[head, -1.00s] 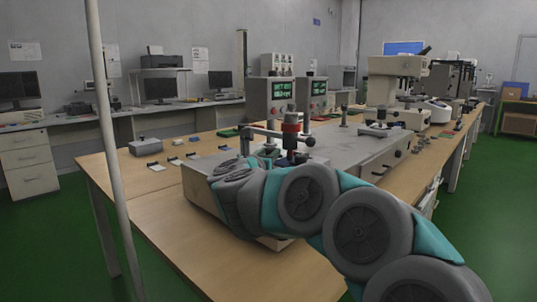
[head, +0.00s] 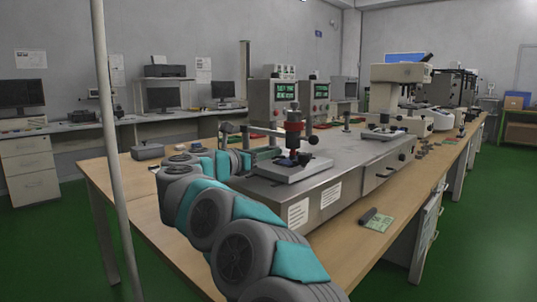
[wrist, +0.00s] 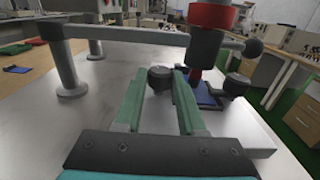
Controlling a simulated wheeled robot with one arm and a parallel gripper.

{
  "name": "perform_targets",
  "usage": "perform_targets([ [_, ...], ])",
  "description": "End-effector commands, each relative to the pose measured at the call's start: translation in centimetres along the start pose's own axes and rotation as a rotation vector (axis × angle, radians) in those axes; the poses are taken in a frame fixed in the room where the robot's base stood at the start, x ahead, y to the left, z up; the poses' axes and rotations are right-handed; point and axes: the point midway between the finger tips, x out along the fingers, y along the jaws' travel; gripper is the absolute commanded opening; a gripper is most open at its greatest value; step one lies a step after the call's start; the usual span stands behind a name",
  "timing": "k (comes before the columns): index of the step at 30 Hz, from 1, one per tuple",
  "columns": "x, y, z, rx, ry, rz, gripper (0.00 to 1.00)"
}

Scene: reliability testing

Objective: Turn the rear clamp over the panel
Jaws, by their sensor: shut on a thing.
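A test fixture with a red-collared spindle (head: 293,127) stands on the grey bench unit, with a grey base plate (head: 290,174). A blue panel (wrist: 206,95) lies under the spindle; in the head view only a small blue part shows. In the wrist view, a dark round clamp knob (wrist: 160,74) sits between the tips of my green fingers, left of the panel. My gripper (wrist: 159,80) is shut on this clamp and reaches in from the left in the head view. A second dark clamp knob (wrist: 237,84) stands across the panel. The fingers hide the gripped clamp's lower part.
A horizontal bar on metal posts (wrist: 67,68) runs behind the fingers, close above them. A ball-ended lever (head: 312,140) sticks out right of the spindle. A green circuit board (head: 379,223) lies on the wooden table (head: 355,250) in front. Microscopes (head: 399,85) stand farther back.

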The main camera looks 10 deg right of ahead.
Motion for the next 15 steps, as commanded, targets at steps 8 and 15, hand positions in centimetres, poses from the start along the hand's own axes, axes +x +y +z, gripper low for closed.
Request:
perform_targets([
  [8, -0.07, 0.34, 0.12, -0.001, -0.004, -0.092, 0.0],
  [15, -0.03, 0.43, 0.26, 0.001, -0.005, -0.162, 0.0],
])
